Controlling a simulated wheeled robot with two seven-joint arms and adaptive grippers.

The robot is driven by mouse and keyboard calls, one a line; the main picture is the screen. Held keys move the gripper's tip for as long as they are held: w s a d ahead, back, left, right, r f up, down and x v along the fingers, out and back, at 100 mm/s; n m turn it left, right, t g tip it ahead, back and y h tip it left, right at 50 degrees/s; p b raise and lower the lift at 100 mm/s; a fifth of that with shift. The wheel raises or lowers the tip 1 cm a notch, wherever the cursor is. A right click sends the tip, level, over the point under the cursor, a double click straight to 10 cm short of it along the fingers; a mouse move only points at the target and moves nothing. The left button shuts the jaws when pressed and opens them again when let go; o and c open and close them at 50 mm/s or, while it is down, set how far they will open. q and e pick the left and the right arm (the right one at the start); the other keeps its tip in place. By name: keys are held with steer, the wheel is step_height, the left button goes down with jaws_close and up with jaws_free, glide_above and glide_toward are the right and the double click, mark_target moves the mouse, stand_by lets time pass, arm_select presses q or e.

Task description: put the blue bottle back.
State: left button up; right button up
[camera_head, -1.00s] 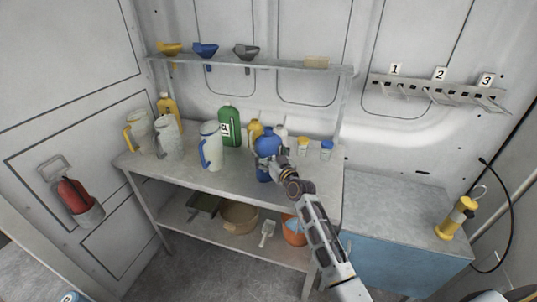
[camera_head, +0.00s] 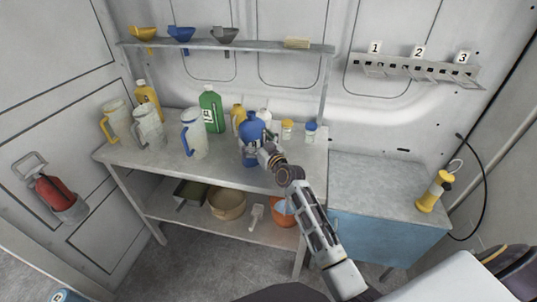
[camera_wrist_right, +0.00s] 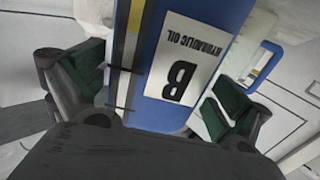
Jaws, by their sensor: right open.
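The blue bottle (camera_head: 253,128) stands upright on the grey workbench (camera_head: 225,175), towards its right front. In the right wrist view the bottle (camera_wrist_right: 160,114) fills the middle, with a white label reading "HYDRAULIC OIL B". My right gripper (camera_head: 256,152) is at the bottle's front. In the wrist view its fingers (camera_wrist_right: 150,92) are open, one on each side of the bottle, with gaps showing beside it. The gripper hides part of the bottle's lower front. My left gripper is in neither view.
Yellow (camera_head: 237,116) and pale (camera_head: 264,116) bottles stand behind the blue one. A green bottle (camera_head: 211,110) and a blue-handled jug (camera_head: 193,135) are to the left. Small yellow-lidded (camera_head: 288,129) and blue-lidded (camera_head: 310,132) jars stand to the right. A shelf (camera_head: 270,46) hangs above.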

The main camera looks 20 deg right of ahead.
steer(key=s+d, duration=0.1)
steer(key=s, duration=0.8)
steer(key=shift+s+d+b, duration=0.4)
stand_by(0.6)
